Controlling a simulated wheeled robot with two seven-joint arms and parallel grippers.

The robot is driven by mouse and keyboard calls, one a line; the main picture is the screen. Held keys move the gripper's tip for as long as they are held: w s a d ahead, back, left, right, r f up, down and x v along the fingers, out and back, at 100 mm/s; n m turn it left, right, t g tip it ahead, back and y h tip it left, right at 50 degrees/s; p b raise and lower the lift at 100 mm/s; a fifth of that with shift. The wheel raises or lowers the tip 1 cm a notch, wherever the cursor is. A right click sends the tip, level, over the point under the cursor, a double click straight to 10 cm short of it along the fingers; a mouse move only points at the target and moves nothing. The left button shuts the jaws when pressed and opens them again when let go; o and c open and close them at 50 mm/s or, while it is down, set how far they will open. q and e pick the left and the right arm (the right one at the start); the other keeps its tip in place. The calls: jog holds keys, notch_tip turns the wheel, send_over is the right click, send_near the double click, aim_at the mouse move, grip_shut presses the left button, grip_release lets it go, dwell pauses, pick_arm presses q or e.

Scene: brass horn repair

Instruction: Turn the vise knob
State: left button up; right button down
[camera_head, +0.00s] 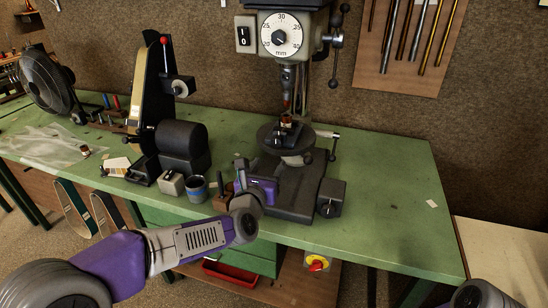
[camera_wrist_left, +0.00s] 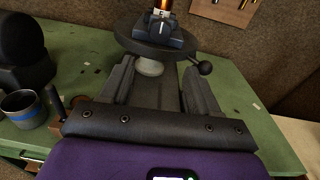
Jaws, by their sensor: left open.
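A small dark vise (camera_head: 287,132) sits on the round table of the drill press, with a brass-coloured piece on top. In the left wrist view the vise (camera_wrist_left: 158,36) is at the top centre. Its knob is too small to make out clearly. My left gripper (camera_head: 259,170) is in front of the drill press, low and short of the round table. In the left wrist view its two fingers (camera_wrist_left: 158,80) are apart, with nothing between them, and point towards the round table. My right gripper is not in view.
The round table (camera_wrist_left: 128,37) has a ball-ended lever (camera_wrist_left: 205,67) at its right. A blue-banded cup (camera_head: 196,189) and the belt grinder (camera_head: 180,140) stand to the left. The green bench (camera_head: 390,200) is mostly clear on the right.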

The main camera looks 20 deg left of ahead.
aim_at(276, 143)
pick_arm(q)
jog(key=shift+n+t, duration=0.3)
jog(key=shift+n, duration=0.5)
jog(key=w, duration=0.2)
jog(key=w+r, duration=0.1)
jog(key=w, duration=0.1)
jog(key=w+r, duration=0.1)
jog(key=w, duration=0.2)
jog(key=shift+w+a+p, duration=0.1)
jog(key=shift+a+p, duration=0.05)
jog(key=shift+p, duration=0.2)
jog(key=c, duration=1)
